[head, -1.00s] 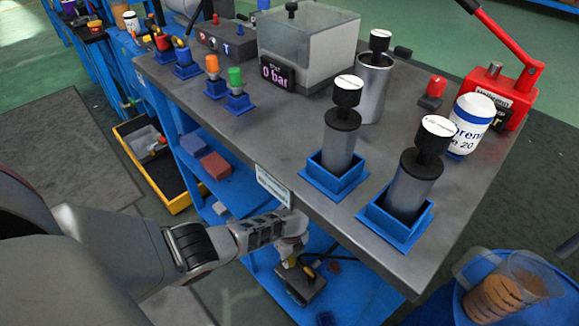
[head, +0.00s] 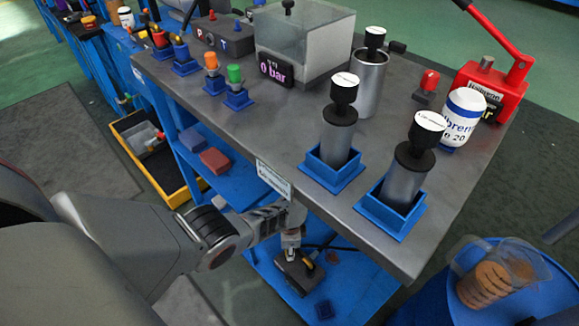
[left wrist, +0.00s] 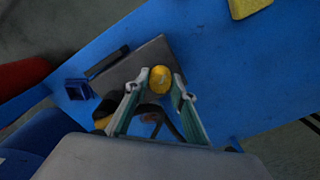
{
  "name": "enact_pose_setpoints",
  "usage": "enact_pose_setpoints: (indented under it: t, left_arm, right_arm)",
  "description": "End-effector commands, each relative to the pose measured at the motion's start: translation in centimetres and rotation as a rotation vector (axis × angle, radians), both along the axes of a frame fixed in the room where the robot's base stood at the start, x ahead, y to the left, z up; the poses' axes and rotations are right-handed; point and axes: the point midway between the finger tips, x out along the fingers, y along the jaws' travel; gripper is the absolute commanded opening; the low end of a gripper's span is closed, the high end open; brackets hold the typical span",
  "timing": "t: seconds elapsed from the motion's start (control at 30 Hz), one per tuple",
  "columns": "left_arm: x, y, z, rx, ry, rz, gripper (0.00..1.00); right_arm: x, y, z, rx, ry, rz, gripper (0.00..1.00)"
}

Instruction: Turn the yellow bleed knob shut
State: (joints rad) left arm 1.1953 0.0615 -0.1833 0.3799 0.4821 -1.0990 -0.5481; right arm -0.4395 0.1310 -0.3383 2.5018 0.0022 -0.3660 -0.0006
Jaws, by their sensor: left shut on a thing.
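The yellow bleed knob (left wrist: 160,79) is a round yellow cap on a dark grey block (left wrist: 135,66) in the left wrist view. My left gripper (left wrist: 156,86) has one finger on each side of the knob and is shut on it. In the head view the left gripper (head: 291,248) points down over the dark block (head: 297,277), which rests on the blue lower shelf below the table's front edge. The knob is hidden by the gripper there. A yellow lever (head: 310,262) stands beside the gripper on the block. My right gripper is not in view.
The grey tabletop (head: 260,140) overhangs close to my left wrist. On it stand two cylinders in blue holders (head: 335,173), a clear tank (head: 300,45) and a red hand pump (head: 480,85). A small blue holder (head: 324,309) sits on the shelf near the block.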

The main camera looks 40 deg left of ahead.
Motion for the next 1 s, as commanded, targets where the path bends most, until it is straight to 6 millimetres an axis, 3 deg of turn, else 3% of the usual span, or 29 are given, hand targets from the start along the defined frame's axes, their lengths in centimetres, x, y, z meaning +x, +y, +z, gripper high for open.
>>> enact_pose_setpoints:
  t: [0.7,1.0]
  left_arm:
    - [0.04,-0.27,-0.12,-0.007,0.000,0.669,0.03]
    - [0.06,-0.22,-0.12,-0.006,0.000,0.862,0.03]
  right_arm:
    - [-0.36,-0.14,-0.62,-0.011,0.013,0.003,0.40]
    - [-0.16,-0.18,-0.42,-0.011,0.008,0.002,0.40]
